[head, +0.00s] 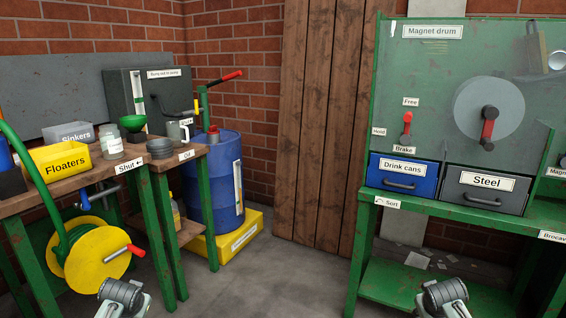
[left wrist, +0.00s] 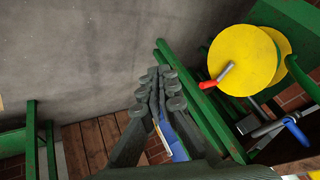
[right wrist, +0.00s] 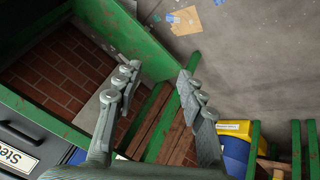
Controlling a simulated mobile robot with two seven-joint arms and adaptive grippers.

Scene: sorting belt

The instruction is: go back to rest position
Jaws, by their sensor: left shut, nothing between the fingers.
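My left gripper (left wrist: 162,88) shows in the left wrist view with its two fingers together and nothing between them. It hangs over the floor beside a green bench leg, clear of the yellow reel. My right gripper (right wrist: 160,78) shows in the right wrist view with its fingers spread apart and nothing between them. It is near the green frame of the right-hand bench; I cannot tell the exact gap. In the head view only grey parts of my two arms show at the bottom edge, low between and before the benches.
The left bench carries a yellow Floaters bin (head: 62,162) and a yellow hose reel (head: 97,260) with a red handle. A blue drum (head: 212,185) stands on a yellow base. The right bench holds a Drink cans drawer (head: 402,176) and Steel drawer (head: 485,190). Floor (head: 280,285) between is clear.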

